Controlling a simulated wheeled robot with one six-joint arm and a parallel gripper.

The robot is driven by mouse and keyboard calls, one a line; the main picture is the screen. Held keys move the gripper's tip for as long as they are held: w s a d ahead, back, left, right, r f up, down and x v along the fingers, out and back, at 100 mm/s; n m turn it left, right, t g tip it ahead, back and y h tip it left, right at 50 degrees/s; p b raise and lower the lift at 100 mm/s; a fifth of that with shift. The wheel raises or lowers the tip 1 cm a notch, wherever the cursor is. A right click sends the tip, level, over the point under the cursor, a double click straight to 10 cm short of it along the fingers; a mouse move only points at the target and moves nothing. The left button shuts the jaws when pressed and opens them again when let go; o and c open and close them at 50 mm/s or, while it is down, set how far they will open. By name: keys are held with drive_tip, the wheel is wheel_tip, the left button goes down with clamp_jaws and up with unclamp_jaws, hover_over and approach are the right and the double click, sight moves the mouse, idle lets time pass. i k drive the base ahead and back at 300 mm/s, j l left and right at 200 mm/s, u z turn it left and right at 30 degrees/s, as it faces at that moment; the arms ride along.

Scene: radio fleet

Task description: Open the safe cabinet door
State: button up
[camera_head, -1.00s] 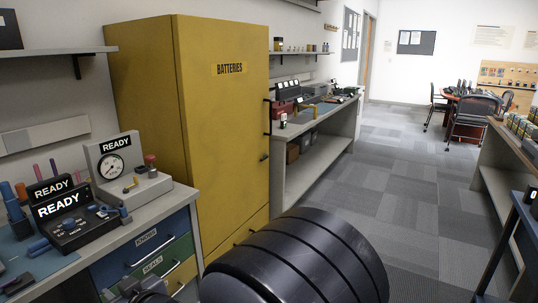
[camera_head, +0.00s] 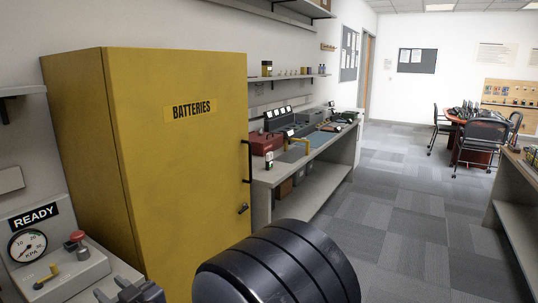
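The yellow safe cabinet (camera_head: 185,175) marked "BATTERIES" stands left of centre, and its top is now in view. Its front door looks shut. A black vertical bar handle (camera_head: 248,161) is on the door's right edge, with a small dark latch or lock (camera_head: 243,208) below it. A large black ringed arm link of mine fills the bottom centre and hides the cabinet's lower right part. A dark jagged part at the bottom edge, left of that link, may be my gripper (camera_head: 130,291). It is cut off, apart from the handle in the picture, and its fingers cannot be made out.
A bench with a gauge box (camera_head: 48,262) marked "READY" is at the lower left, close to the cabinet. A long workbench (camera_head: 318,180) with a red box (camera_head: 265,142) and devices runs beyond the cabinet. Carpeted floor (camera_head: 385,210) is clear on the right. Chairs (camera_head: 482,140) stand far off.

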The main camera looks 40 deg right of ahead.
sight(180, 117)
drive_tip(key=i+l, duration=0.2)
drive_tip(key=l, duration=0.25)
drive_tip(key=i+l+z, duration=0.1)
drive_tip(key=i+l, duration=0.15)
drive_tip(key=l, duration=0.25)
drive_tip(key=i+l, duration=0.25)
drive_tip(key=l, duration=0.2)
drive_tip(key=i+l+z, duration=0.1)
drive_tip(key=i+l, duration=0.15)
drive_tip(key=l, duration=0.2)
drive_tip(key=i+l, duration=0.25)
drive_tip(key=l, duration=0.15)
drive_tip(key=i+l+z, duration=0.15)
drive_tip(key=l, duration=0.3)
drive_tip(key=i, duration=0.1)
